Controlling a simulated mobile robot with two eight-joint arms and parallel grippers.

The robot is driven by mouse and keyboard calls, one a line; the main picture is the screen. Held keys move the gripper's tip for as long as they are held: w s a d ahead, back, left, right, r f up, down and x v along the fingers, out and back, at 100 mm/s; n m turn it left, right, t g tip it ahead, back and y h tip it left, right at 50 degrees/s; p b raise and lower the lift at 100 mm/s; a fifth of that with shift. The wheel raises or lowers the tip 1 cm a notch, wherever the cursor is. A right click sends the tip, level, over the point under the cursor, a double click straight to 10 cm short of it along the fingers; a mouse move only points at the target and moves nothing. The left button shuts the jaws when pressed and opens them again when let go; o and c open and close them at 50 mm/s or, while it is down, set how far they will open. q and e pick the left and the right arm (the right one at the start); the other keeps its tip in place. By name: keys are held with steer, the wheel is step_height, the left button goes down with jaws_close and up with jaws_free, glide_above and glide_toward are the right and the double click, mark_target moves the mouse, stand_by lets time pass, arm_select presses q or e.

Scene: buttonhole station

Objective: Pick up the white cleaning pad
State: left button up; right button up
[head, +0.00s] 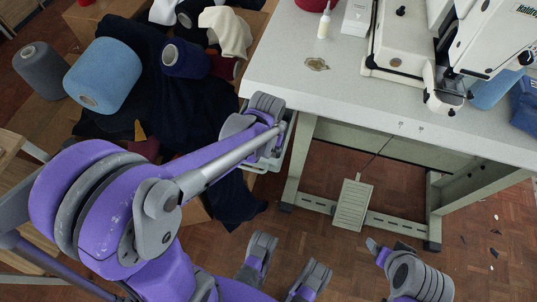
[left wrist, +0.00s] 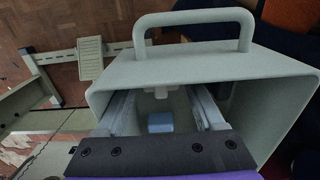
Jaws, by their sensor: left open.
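In the left wrist view my left gripper (left wrist: 164,104) is open, its two fingers spread inside a pale grey-green bin (left wrist: 270,92) with a handle on its rim. A small pale, whitish shape (left wrist: 160,92) shows deeper between the fingers; I cannot tell whether it is the white pad or part of the bin. A small blue block (left wrist: 160,122) lies nearer, between the fingers, not gripped. In the head view the bin (head: 289,135) hangs beside the table's left corner, mostly behind my left arm.
The sewing table (head: 300,72) has a machine (head: 490,40), a small bottle (head: 324,24) and a blue cloth (head: 525,105) on it. A foot pedal (head: 352,205) is on the floor below. Yarn cones (head: 103,75) and dark cloth (head: 185,115) crowd the left.

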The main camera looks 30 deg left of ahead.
mark_target(267, 154)
arm_select(q)
steer(key=c, duration=1)
steer(key=shift+r, duration=0.15)
step_height(267, 154, up, 18)
steer(key=p, duration=0.5)
